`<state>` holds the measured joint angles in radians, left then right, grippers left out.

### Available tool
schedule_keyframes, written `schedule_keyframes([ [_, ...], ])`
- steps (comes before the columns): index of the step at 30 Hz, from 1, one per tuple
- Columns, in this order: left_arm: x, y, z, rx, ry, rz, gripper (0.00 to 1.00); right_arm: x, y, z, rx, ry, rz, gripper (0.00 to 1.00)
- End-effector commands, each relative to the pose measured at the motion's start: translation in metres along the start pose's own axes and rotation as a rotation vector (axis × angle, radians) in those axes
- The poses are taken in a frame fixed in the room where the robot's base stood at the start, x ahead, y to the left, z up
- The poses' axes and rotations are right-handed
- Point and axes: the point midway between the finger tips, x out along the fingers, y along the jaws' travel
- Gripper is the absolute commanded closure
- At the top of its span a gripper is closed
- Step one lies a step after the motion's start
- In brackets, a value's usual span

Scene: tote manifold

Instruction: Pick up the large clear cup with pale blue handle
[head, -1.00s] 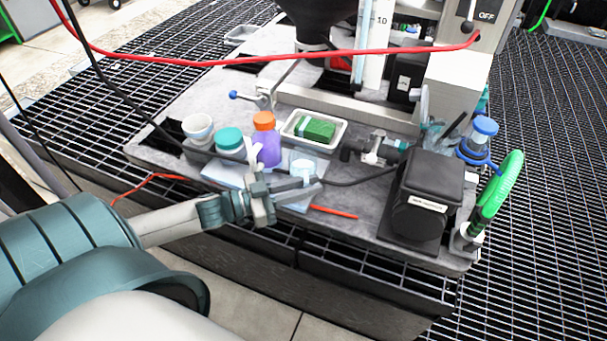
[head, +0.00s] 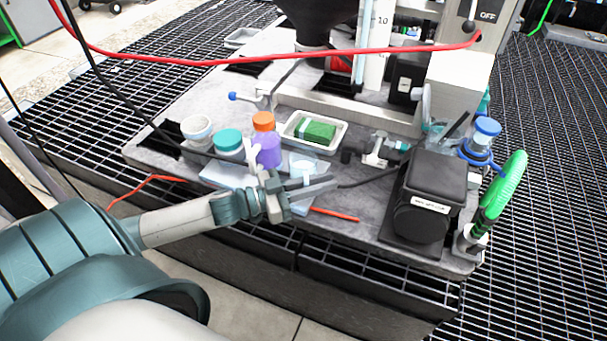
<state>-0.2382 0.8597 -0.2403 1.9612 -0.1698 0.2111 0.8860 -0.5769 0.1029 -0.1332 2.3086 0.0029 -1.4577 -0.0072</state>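A clear, pale blue-tinted cup (head: 306,164) stands on the light blue mat near the front middle of the grey slab. Its handle is too small to make out clearly. My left gripper (head: 291,170) is open, with its fingers spread apart. One finger points up at the cup's left and the other reaches right across its near side. The cup's lower part is partly hidden by the gripper, and I cannot tell whether they touch. My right gripper is not in view.
A purple bottle with orange cap (head: 266,143), a teal-lidded jar (head: 229,144) and a white cup (head: 197,130) stand left of the cup. A white tray (head: 338,144) with a green block is behind. A black box (head: 432,178) stands right. A dark cable crosses nearby.

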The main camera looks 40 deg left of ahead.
Motion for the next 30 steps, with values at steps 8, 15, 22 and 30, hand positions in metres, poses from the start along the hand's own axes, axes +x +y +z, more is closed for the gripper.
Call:
schedule_keyframes([
  [8,0.0,0.0,-0.001,0.001,0.001,0.0,1.0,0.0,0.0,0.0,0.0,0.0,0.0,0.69],
  [15,0.0,0.0,-0.006,0.002,0.002,0.001,1.0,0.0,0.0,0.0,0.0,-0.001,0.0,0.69],
  [22,0.0,0.0,-0.034,0.003,0.002,0.002,1.0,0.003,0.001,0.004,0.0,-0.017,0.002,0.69],
  [30,0.0,0.0,-0.078,0.003,0.001,0.002,1.0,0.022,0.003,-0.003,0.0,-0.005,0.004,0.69],
])
